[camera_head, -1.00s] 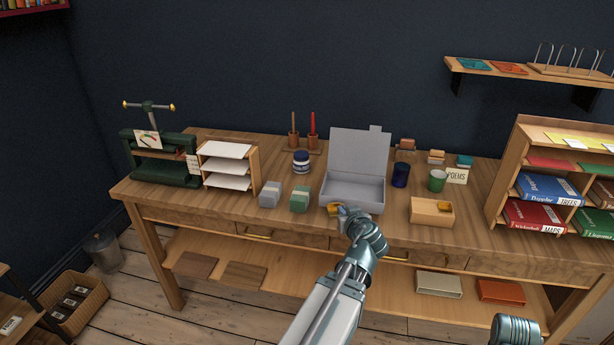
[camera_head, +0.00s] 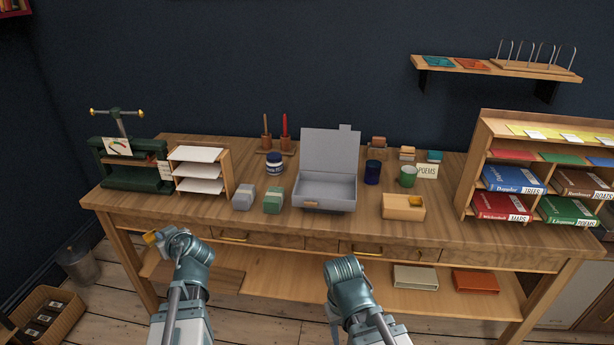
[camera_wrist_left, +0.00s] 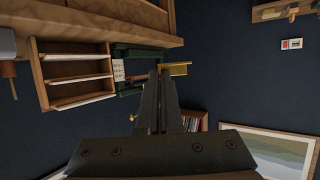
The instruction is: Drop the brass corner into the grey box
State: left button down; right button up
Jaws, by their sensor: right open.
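The grey box (camera_head: 324,203) stands on the workbench with its lid raised at the back. Its inside floor is partly hidden by the front wall. My left gripper (camera_head: 160,238) is in front of the bench's left part, well left of the box. It is shut on the brass corner (camera_head: 149,238), a small yellow piece at its tips. In the left wrist view the brass corner (camera_wrist_left: 179,68) sticks out to the right of the nearly closed fingers (camera_wrist_left: 162,74). My right gripper (camera_head: 342,266) is open in front of the bench, below the box; its fingers are mostly hidden.
A wooden box (camera_head: 403,212) with something yellow inside stands right of the grey box. Grey and green blocks (camera_head: 244,198), a jar (camera_head: 275,164) and a blue cup (camera_head: 372,173) stand close by. A paper rack (camera_head: 202,170) and green press (camera_head: 130,170) stand left.

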aim_at(320, 194)
jog(key=i+l, duration=0.15)
jog(key=l, duration=0.25)
jog(key=i+l, duration=0.1)
jog(key=l, duration=0.35)
jog(key=i+l, duration=0.15)
jog(key=l, duration=0.25)
jog(key=i+l, duration=0.1)
jog(key=l, duration=0.3)
jog(key=i+l, duration=0.15)
jog(key=l, duration=0.25)
